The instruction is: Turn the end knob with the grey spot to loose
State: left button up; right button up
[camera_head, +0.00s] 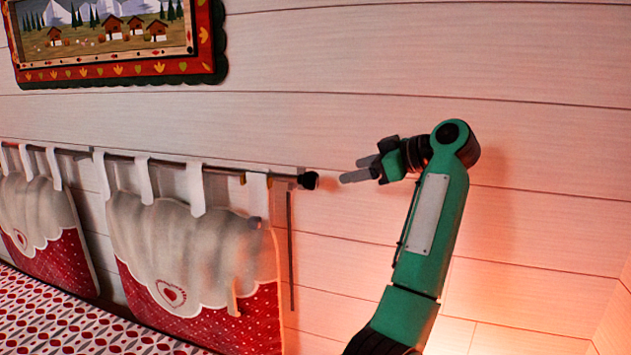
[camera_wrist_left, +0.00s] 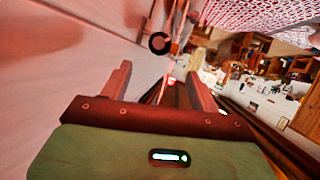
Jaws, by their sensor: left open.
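A dark, round end knob (camera_head: 308,180) sits at the right end of a thin curtain rod (camera_head: 230,170) on the plank wall. In the left wrist view the knob (camera_wrist_left: 159,43) shows as a dark disc with a lighter reddish centre, beyond the fingertips. I cannot make out a grey spot on it clearly. My left gripper (camera_head: 350,170) is open and empty, its two grey fingers pointing left towards the knob, with a small gap between. The left wrist view shows the open fingers (camera_wrist_left: 160,78) apart with nothing between them. My right gripper is in neither view.
Two red and cream hangings (camera_head: 185,250) hang by loops from the rod. A red-framed picture (camera_head: 140,71) is on the wall above. A patterned red and white cloth surface (camera_head: 70,320) lies at lower left. The wall right of the knob is bare.

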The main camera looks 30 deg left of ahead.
aim_at(317, 180)
pick_arm(q)
jog(key=p+x, duration=0.2)
jog(key=x, duration=1.1)
jog(key=shift+a+f+p, duration=0.1)
jog(key=shift+a+p, duration=0.05)
jog(key=shift+p, duration=0.25)
jog(key=c, duration=1)
